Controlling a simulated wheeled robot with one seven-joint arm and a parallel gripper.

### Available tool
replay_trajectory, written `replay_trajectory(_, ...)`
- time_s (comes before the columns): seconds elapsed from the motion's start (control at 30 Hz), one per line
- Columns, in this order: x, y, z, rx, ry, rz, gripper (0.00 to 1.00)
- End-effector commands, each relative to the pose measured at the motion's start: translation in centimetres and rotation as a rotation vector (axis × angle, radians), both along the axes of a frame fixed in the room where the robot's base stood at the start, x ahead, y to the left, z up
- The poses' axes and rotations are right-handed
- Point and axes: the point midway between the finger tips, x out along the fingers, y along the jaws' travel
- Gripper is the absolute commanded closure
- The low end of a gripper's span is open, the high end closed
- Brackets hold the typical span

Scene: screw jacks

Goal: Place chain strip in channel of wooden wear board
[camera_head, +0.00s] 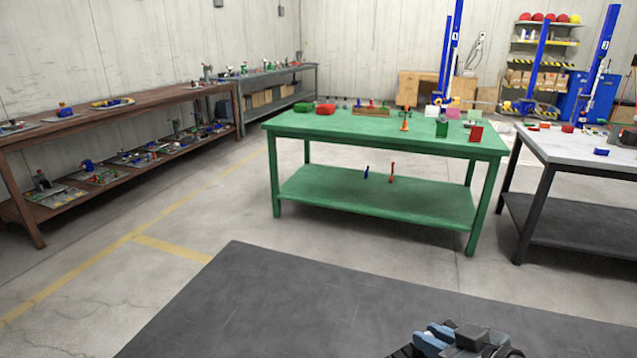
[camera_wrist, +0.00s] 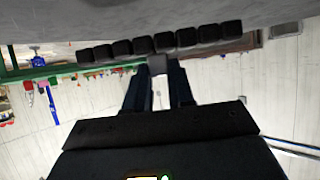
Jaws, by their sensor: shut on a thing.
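A black chain strip (camera_wrist: 185,38) of several linked blocks runs across the upper part of the wrist view. My gripper (camera_wrist: 159,76) is shut on it near the middle, and the strip sticks out on both sides of the fingers. In the head view my gripper (camera_head: 452,340) shows at the bottom edge, partly cut off, over the dark floor mat. I cannot clearly make out the wooden wear board. A low brown wooden piece (camera_head: 371,110) lies at the back of the green table, too small to identify.
The green table (camera_head: 330,126) stands ahead with small red, green and orange items on top. A grey table (camera_head: 585,150) is at right, and a brown bench (camera_head: 110,108) with parts is at left. The dark mat (camera_head: 270,310) and the floor before the tables are clear.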

Motion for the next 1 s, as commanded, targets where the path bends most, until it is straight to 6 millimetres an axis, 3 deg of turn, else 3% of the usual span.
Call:
replay_trajectory(0.27, 1.8, -2.4, -0.9, 0.000, -0.002, -0.190, 1.00)
replay_trajectory(0.6, 1.9, -2.3, -2.4, -0.002, -0.005, -0.425, 1.00)
replay_trajectory(1.0, 1.9, -2.5, -1.2, 0.002, -0.006, -0.727, 1.00)
